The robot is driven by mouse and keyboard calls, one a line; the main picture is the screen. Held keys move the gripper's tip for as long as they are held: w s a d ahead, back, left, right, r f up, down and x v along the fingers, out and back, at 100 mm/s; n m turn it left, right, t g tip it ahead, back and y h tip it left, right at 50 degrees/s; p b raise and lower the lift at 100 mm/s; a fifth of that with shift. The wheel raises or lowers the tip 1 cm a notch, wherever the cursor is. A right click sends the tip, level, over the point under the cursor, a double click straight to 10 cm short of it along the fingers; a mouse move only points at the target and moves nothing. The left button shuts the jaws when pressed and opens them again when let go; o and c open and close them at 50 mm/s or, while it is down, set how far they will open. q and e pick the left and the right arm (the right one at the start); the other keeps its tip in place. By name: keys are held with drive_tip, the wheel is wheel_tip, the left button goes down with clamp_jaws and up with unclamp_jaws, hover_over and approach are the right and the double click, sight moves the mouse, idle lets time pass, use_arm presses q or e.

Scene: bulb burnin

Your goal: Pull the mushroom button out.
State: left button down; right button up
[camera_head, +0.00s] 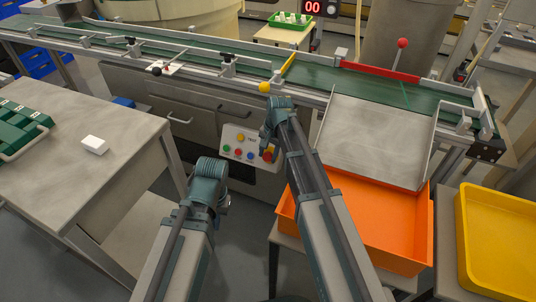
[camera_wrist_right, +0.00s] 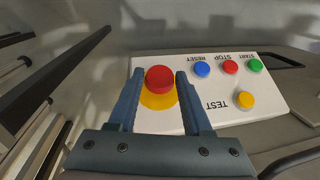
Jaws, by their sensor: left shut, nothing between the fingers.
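The red mushroom button (camera_wrist_right: 159,79) stands on a yellow disc (camera_wrist_right: 158,97) at one end of the white control panel (camera_wrist_right: 205,117). In the head view, part of the button (camera_head: 267,156) shows beside my right arm. My right gripper (camera_wrist_right: 158,73) is open, with one finger on each side of the button. A small gap shows between each finger and the red cap. In the head view my left gripper (camera_head: 222,188) is shut and empty, low and left of the panel (camera_head: 233,137). Its fingertips are hard to make out.
The panel also carries blue (camera_wrist_right: 202,69), red (camera_wrist_right: 231,67), green (camera_wrist_right: 255,65) and yellow (camera_wrist_right: 246,99) buttons. A conveyor (camera_head: 210,47) runs above it. An orange bin (camera_head: 400,255) stands to the right, and a grey table (camera_head: 80,180) to the left.

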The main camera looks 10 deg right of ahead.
clamp_jaws()
idle(1.0)
